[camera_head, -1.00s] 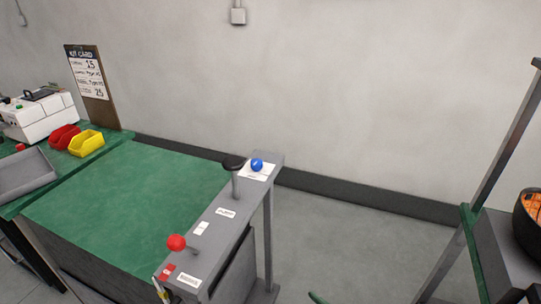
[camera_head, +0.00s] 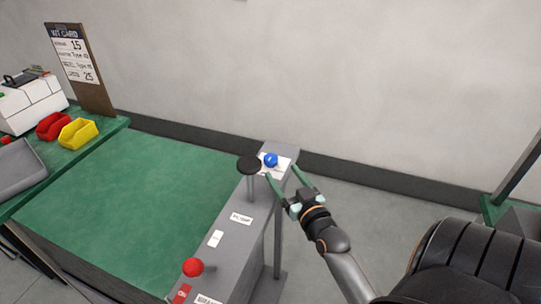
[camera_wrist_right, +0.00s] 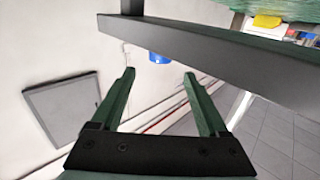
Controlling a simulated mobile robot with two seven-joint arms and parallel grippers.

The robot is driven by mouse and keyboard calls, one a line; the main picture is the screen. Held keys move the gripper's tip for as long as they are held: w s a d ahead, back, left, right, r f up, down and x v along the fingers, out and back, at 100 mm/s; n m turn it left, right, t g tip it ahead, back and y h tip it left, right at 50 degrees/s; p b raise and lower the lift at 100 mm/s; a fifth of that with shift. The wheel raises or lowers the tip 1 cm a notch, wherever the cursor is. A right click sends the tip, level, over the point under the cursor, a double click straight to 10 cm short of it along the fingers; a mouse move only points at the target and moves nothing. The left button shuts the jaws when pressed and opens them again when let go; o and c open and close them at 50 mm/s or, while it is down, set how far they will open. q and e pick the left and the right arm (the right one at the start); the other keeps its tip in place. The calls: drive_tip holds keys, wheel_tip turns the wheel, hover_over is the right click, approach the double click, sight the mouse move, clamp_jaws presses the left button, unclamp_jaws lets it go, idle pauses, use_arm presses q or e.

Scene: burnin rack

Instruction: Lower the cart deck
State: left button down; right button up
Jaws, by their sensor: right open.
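The cart has a green deck (camera_head: 140,205) and a grey control rail (camera_head: 232,250) along its right side. On the rail are a blue ball knob (camera_head: 270,160) on a white label, a black-topped post (camera_head: 249,165) and a red ball knob (camera_head: 193,267). My right gripper (camera_head: 288,172) is open, its green fingers near the rail's far end beside the blue knob. In the right wrist view the blue knob (camera_wrist_right: 159,57) shows beyond the open, empty fingers, partly hidden by a grey bar. My left gripper is not in view.
A green bench (camera_head: 95,143) at left holds red (camera_head: 53,126) and yellow (camera_head: 78,133) bins, a grey tray (camera_head: 18,170), a white machine (camera_head: 30,103) and a kit card board (camera_head: 80,65). A wall runs behind. A green-and-grey frame (camera_head: 495,210) stands at right.

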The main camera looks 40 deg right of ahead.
sight(274, 162)
drive_tip(key=x, duration=0.8)
drive_tip(key=shift+w, duration=0.2)
drive_tip(key=shift+f, duration=0.1)
clamp_jaws()
